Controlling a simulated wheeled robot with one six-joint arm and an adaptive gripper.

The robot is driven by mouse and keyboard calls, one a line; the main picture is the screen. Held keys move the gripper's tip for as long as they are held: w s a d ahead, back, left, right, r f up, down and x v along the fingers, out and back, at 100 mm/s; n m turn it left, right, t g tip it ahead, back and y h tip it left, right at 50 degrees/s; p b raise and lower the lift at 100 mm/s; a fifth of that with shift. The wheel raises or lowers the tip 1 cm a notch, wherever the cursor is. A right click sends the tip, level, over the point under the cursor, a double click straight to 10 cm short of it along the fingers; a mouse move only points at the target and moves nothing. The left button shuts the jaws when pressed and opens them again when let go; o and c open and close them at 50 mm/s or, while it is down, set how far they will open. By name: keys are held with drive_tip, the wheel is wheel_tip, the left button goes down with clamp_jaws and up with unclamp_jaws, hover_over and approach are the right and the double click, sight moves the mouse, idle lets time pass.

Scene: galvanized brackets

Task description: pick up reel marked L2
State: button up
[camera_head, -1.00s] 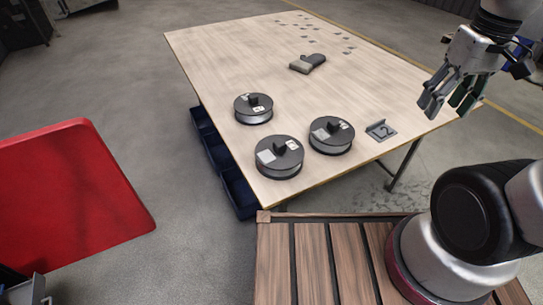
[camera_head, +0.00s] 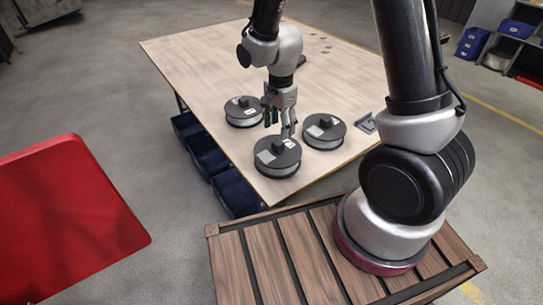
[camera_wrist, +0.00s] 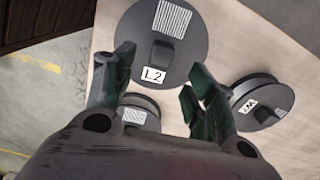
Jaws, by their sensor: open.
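The dark reel marked L2 (camera_wrist: 185,45) fills the upper middle of the wrist view. It has a white L2 label, a barcode and a raised dark block on top. By its place it appears to be the front reel (camera_head: 277,163) near the table's front corner in the head view; its label is too small to read there. My gripper (camera_head: 281,130) points down just above and behind this reel, apart from it. In the wrist view my gripper (camera_wrist: 160,68) is open and empty, its fingers partly in front of the reel's lower edge.
Two similar reels stand close by, one at the left (camera_head: 240,117) and one at the right (camera_head: 324,138). A small grey bracket (camera_head: 366,123) lies on the table (camera_head: 190,62) near its right edge. Blue bins (camera_head: 236,192) sit below the left edge.

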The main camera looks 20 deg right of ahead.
sight(278, 142)
wheel_tip(278, 142, down, 8)
drive_tip(key=shift+w+a+r, duration=0.1)
drive_tip(key=shift+a, duration=0.05)
clamp_jaws()
idle(0.4)
